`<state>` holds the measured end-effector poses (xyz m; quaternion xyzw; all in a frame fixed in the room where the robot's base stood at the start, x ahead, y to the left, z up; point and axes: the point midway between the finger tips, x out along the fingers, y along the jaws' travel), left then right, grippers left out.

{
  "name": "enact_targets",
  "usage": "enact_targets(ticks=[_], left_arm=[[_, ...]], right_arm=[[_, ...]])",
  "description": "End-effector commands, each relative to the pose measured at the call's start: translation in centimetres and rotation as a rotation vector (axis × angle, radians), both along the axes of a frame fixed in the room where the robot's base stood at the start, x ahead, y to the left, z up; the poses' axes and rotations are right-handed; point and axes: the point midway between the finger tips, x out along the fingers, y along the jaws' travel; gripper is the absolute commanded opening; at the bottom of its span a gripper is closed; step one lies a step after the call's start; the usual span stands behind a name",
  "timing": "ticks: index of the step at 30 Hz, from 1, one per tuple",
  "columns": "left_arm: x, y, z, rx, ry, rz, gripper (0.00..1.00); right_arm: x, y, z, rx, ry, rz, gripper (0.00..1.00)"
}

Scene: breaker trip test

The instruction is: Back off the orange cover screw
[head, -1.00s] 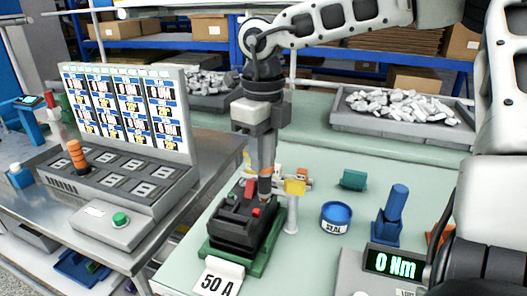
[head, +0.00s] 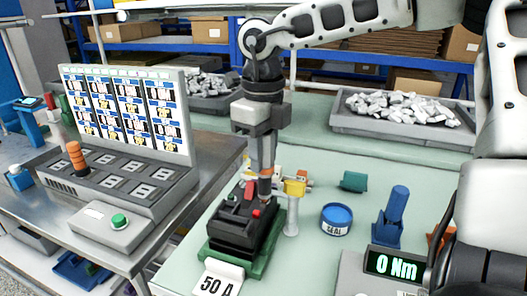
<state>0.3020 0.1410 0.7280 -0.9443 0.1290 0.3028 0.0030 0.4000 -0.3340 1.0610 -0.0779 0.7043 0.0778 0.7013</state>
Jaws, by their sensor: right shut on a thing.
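The dark breaker (head: 233,232) sits in a green holder (head: 262,252) on the pale green bench, with a red lever (head: 249,190) and a small red part on top. My right gripper (head: 262,168) points straight down over the breaker's far right part. It is shut on a slim upright tool with an orange band (head: 265,176). The tool's dark lower end reaches down to the breaker's top. Whether it sits in a screw I cannot tell. The orange cover screw cannot be made out separately. My left gripper is out of view.
A yellow part on a pale post (head: 292,212) stands close right of the tool. A blue SEAL tin (head: 336,219), blue stand (head: 391,222) and 0 Nm display (head: 393,264) are farther right.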

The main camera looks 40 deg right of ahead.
Motion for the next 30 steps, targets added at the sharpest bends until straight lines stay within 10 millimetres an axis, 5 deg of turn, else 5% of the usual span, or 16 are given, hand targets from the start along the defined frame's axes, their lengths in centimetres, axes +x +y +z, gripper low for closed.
enact_targets(ticks=[30], left_arm=[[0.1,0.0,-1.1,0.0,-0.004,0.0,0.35]], right_arm=[[0.0,0.0,-1.1,-0.001,-0.002,0.0,0.07]])
